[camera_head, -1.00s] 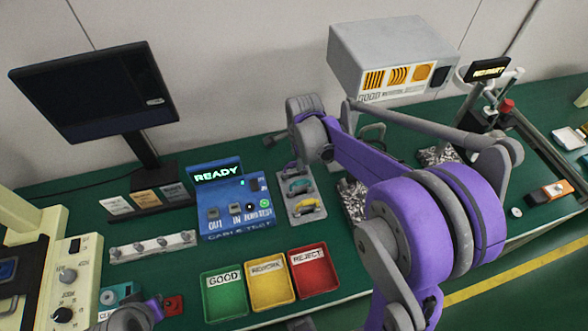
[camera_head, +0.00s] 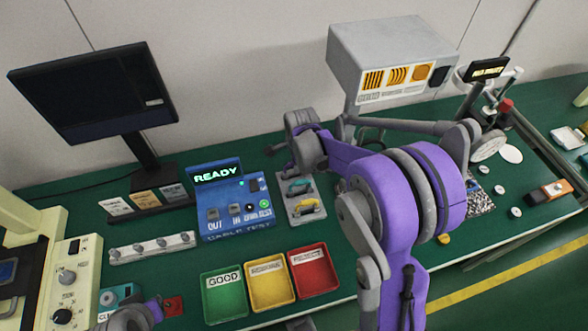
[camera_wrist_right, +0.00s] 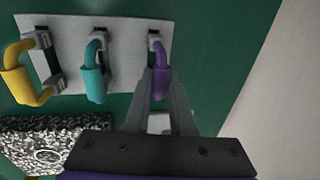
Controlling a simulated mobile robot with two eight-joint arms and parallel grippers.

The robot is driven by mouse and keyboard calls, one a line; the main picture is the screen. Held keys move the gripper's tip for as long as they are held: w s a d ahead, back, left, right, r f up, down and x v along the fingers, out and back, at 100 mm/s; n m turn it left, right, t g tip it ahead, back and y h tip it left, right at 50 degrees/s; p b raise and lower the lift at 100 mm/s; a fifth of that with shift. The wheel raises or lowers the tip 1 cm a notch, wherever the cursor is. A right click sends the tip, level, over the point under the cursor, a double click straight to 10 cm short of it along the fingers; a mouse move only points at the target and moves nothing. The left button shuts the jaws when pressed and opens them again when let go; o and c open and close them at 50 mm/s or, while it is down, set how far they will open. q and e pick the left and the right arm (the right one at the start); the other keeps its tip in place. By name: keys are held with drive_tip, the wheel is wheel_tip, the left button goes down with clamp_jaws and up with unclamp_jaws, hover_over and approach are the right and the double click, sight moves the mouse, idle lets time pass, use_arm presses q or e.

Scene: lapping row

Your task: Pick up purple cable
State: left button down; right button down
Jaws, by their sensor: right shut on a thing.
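The purple cable (camera_wrist_right: 161,75) is a short loop at the right end of a pale holder plate (camera_wrist_right: 125,25) in the right wrist view. Its upper end is at a grey connector on the plate; its lower end is hidden between the fingers. My right gripper (camera_wrist_right: 160,88) is shut on the purple cable at the plate. In the head view the holder plate (camera_head: 292,217) shows partly, and my right arm hides the purple cable.
A teal cable (camera_wrist_right: 96,75) and a yellow cable (camera_wrist_right: 22,82) sit beside it on the plate. The blue cable tester (camera_head: 225,205) reads READY. Green (camera_head: 207,305), yellow (camera_head: 256,302) and red (camera_head: 318,284) bins stand in front.

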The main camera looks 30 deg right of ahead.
drive_tip(key=shift+r, duration=0.1)
idle(0.3)
wheel_tip(320, 180, up, 10)
drive_tip(key=shift+f+p, duration=0.1)
drive_tip(key=shift+p, duration=0.2)
use_arm(q)
drive_tip(key=shift+w+r, duration=0.15)
drive_tip(key=shift+r, duration=0.25)
idle(0.6)
